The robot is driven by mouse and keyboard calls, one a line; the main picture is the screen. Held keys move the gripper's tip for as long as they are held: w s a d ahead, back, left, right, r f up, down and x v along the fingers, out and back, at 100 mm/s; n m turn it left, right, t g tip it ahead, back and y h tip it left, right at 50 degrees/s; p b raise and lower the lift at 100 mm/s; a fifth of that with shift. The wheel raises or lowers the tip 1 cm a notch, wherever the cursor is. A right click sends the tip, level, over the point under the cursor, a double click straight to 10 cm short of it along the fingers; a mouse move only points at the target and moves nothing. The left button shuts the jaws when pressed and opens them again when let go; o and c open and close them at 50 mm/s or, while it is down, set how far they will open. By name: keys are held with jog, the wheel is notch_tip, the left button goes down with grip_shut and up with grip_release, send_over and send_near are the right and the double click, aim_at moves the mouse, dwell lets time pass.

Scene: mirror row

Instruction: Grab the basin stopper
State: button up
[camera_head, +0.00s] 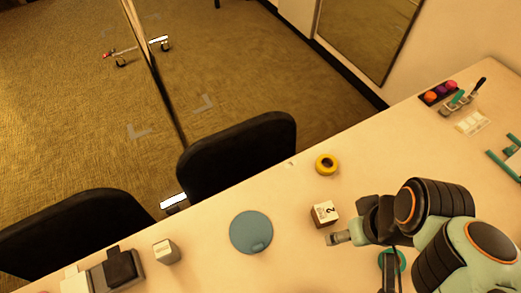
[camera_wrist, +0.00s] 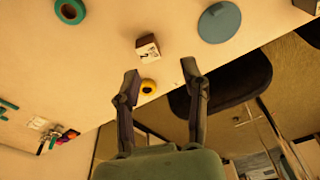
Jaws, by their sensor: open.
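The basin stopper appears to be the flat blue-grey disc (camera_head: 251,232) with a small tab near its lower edge. It lies on the table, left of my gripper (camera_head: 340,238) in the head view. It also shows at the top of the wrist view (camera_wrist: 219,21), right of the fingers. My gripper (camera_wrist: 160,77) is open, with nothing held between its spread fingers. It is apart from the disc, beside the numbered block in the head view.
A block marked 2 (camera_head: 324,213) lies between the disc and my arm. A yellow tape roll (camera_head: 327,164) is behind it. A green ring (camera_head: 398,263) is partly hidden by my arm. A pale block (camera_head: 166,251) stands left of the disc. Black chairs (camera_head: 238,155) line the table edge.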

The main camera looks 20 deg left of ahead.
jog(key=w+n+t, duration=0.2)
jog(key=w+n, duration=0.3)
jog(key=n, duration=0.1)
jog(key=n+g, duration=0.4)
jog(key=n, duration=1.1)
send_over(258, 246)
jog(key=shift+h, duration=0.4)
notch_tip(258, 246, down, 18)
jog(key=shift+r, duration=0.15)
jog(key=shift+f, duration=3.2)
grip_shut()
